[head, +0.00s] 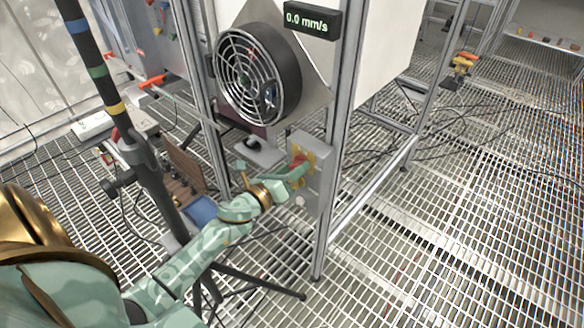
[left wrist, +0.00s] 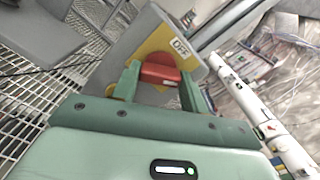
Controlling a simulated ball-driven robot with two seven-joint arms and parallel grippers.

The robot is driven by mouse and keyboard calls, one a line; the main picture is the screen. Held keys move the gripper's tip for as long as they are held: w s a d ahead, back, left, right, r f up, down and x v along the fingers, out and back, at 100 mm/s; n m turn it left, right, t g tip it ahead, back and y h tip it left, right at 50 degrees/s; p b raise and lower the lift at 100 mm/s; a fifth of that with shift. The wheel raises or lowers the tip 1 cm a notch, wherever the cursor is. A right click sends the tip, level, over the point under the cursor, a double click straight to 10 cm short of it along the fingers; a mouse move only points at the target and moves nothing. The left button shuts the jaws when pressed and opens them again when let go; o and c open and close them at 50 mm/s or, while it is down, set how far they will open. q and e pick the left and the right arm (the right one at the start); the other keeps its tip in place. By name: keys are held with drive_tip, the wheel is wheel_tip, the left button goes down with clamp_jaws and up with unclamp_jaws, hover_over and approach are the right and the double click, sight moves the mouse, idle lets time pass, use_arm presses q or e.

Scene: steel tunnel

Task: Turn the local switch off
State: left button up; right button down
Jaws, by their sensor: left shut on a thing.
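The local switch is a grey box (head: 314,150) on the metal frame post, with a yellow plate and a red handle (head: 299,160). My left gripper (head: 297,168) reaches it from the left and is shut on the red handle. In the left wrist view, the red handle (left wrist: 160,74) sits between the two green fingers (left wrist: 157,82), in front of the yellow plate (left wrist: 152,47). A white label reading "OFF" (left wrist: 181,47) shows on the plate beside the handle. The fingers hide part of the handle. My right gripper is not in view.
A striped pole (head: 95,70) on a tripod stands at left. Cables lie on the grated floor (head: 440,230), which is mostly clear at right.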

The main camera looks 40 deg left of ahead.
use_arm(q)
drive_tip(key=n+p, duration=0.2)
drive_tip(key=n, duration=0.4)
drive_tip(key=shift+r, duration=0.1)
drive_tip(key=n+p, duration=0.2)
drive_tip(key=n, duration=0.3)
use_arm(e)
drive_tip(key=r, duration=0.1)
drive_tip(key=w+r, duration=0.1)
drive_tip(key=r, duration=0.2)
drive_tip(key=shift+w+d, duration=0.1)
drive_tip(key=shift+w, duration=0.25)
use_arm(q)
drive_tip(key=shift+n, duration=0.4)
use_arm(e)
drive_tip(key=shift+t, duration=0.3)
use_arm(q)
drive_tip(key=o, duration=1)
drive_tip(key=shift+s, duration=0.1)
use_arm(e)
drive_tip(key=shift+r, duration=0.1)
